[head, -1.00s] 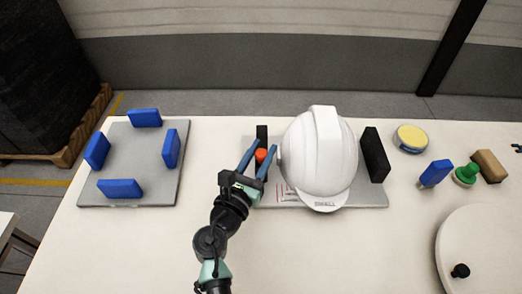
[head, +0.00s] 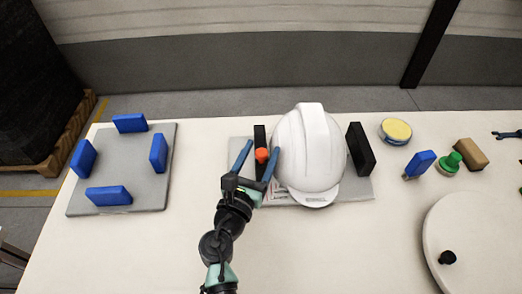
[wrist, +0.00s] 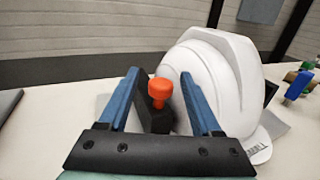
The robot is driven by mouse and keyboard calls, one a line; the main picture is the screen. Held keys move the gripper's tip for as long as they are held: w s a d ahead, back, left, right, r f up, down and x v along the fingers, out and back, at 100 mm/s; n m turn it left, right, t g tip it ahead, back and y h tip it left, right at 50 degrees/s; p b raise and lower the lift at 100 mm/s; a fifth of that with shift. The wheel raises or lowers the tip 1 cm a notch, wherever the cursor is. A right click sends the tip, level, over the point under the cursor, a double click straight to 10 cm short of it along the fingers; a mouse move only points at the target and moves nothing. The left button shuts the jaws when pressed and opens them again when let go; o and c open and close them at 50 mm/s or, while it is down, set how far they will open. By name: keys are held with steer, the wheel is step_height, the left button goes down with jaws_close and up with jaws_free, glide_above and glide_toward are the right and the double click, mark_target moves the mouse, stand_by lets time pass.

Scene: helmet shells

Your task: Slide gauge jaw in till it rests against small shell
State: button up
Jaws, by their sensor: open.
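The white small shell (head: 308,150), marked at its brim, sits upright on the grey gauge plate (head: 358,189). The black gauge jaw (head: 259,135) with its orange knob (head: 262,155) stands just left of the shell. My gripper (head: 258,149) is open, its blue fingers spread on either side of the knob, with clear space around it. In the wrist view the knob (wrist: 160,90) stands up between the fingers, above the black jaw (wrist: 153,118). The right finger hides part of the gap between jaw and shell (wrist: 205,80), so I cannot tell whether they touch.
A black block (head: 360,149) stands at the shell's right. A grey board (head: 125,170) with several blue blocks lies at left. A yellow-topped disc (head: 396,130), blue piece (head: 420,163), green knob (head: 450,161), brown block (head: 471,154) and round white surface (head: 480,235) are at right.

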steer(key=v, duration=1.2)
steer(key=shift+s, duration=0.3)
